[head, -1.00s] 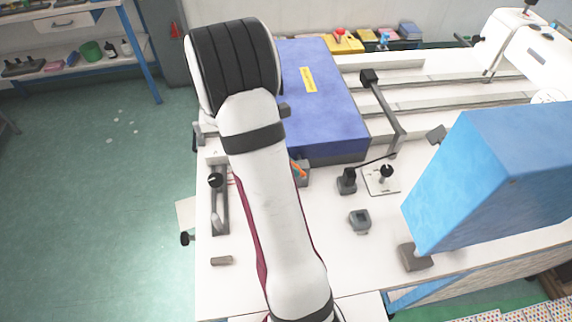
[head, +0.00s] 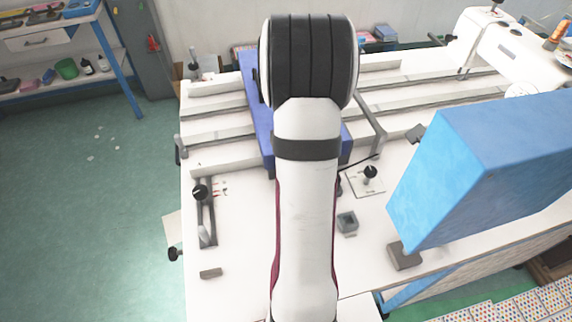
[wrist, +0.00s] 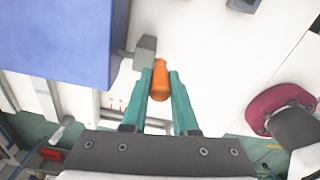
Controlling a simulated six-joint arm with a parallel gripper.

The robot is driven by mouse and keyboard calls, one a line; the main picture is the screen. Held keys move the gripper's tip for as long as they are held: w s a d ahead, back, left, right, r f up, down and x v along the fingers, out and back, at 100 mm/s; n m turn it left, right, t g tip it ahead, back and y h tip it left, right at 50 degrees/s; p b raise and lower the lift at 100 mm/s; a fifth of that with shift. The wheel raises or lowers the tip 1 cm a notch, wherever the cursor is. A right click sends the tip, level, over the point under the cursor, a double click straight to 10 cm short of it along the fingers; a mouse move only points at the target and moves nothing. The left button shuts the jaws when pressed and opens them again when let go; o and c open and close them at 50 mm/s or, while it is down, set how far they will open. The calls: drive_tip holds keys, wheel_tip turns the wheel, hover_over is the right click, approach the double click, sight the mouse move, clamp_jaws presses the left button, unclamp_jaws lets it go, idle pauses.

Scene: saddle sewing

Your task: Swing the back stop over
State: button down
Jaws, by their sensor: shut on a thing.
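In the wrist view my gripper (wrist: 166,88) has two teal fingers closed on an orange handle (wrist: 159,78). The handle sits beside a grey block (wrist: 144,52) that lies close to the corner of the blue block (wrist: 55,40). I take this grey piece with the orange handle as the back stop, but cannot be sure. In the head view my white arm hides the gripper, the handle and the grey piece. The blue block (head: 255,105) shows on both sides of the arm.
A large blue box (head: 480,165) stands at the right on the table. A grey bar (head: 369,125) reaches over the rails. A black knob (head: 200,192) in a slot is at the left. A small grey holder (head: 347,222) and a black-knobbed plate (head: 368,178) are right of the arm.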

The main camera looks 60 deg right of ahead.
idle(0.4)
drive_tip(key=c, duration=0.7)
unclamp_jaws()
drive_tip(key=r, duration=1.5)
drive_tip(key=shift+s+d+r, duration=0.3)
drive_tip(key=shift+d+r, duration=0.05)
